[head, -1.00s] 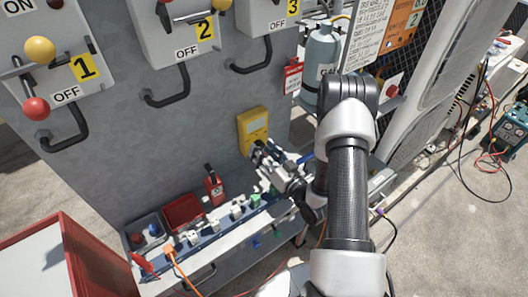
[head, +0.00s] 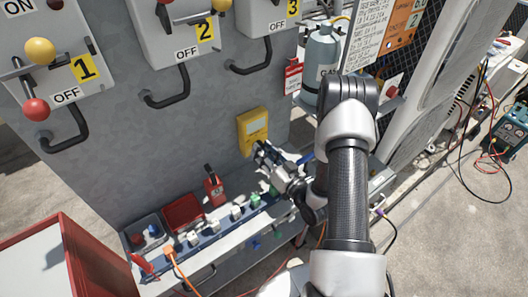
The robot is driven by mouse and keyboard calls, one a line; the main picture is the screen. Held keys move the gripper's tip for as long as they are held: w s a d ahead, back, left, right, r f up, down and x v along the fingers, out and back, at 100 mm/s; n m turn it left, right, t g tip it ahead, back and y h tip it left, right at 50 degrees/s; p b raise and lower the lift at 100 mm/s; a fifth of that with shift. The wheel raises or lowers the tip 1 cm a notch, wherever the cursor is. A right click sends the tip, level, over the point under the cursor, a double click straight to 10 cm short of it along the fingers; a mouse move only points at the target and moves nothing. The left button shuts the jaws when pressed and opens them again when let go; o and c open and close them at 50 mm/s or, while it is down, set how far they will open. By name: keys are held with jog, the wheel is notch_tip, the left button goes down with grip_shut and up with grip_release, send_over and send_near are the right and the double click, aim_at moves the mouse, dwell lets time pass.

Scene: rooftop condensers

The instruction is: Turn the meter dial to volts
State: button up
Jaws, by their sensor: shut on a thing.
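The yellow meter (head: 254,126) is upright against the grey panel wall, above the right part of the shelf. Its pale display shows in its upper half. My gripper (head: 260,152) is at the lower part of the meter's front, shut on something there. The dial is hidden behind the fingers, so its setting cannot be read; the grip is on what appears to be the dial.
A narrow shelf (head: 205,248) below holds a red bin (head: 184,213), a grey tray (head: 143,229), a red device (head: 214,188) and several small sockets. Switch boxes with handles hang above. A gas cylinder (head: 322,55) stands right of the meter.

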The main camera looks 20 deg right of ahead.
jog(key=shift+m, duration=4.3)
jog(key=o, duration=1.1)
jog(key=shift+c, duration=0.2)
